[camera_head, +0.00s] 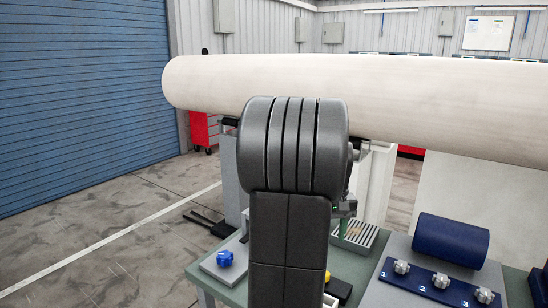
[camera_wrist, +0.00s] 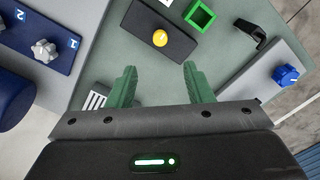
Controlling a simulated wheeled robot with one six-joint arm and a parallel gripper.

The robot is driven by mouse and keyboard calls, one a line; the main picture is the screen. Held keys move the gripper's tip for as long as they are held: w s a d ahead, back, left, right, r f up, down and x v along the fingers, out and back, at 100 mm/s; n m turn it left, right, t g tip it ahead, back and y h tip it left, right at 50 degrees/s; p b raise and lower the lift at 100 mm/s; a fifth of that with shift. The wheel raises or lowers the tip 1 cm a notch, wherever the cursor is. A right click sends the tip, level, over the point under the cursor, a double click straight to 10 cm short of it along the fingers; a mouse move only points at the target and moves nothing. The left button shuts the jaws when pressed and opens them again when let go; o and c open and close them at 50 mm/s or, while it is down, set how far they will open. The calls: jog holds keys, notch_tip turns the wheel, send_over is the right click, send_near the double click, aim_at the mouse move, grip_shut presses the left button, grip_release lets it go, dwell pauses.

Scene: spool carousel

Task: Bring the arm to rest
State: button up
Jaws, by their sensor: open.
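My gripper (camera_wrist: 160,68) shows in the wrist view with its two green fingers apart. Nothing is between them, and they are above the green-grey table top (camera_wrist: 160,92). In the head view my dark arm stands in the middle of the picture and hides most of my gripper. Only a small green part shows to the right of the arm, above a slotted grate (camera_head: 358,234).
A large pale roll (camera_head: 400,95) spans the head view behind my arm. A blue knob (camera_wrist: 286,75), a yellow button (camera_wrist: 160,38) on a dark block, a green square frame (camera_wrist: 201,15) and a numbered blue plate (camera_head: 428,284) with silver knobs surround my gripper. Floor is clear at left.

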notch_tip(320, 180, down, 13)
jog(key=shift+r+p, duration=0.2)
jog(key=shift+p, duration=0.15)
jog(key=shift+f, duration=0.35)
jog(key=m+p, duration=0.1)
jog(key=m, duration=0.4)
jog(key=shift+m, duration=0.4)
jog(key=m+p, duration=0.1)
jog(key=m, duration=0.5)
jog(key=shift+a+r+p, duration=0.1)
jog(key=shift+p, duration=0.2)
notch_tip(320, 180, up, 6)
jog(key=shift+f+b, duration=0.25)
jog(key=shift+b, duration=0.1)
jog(key=shift+r, duration=0.2)
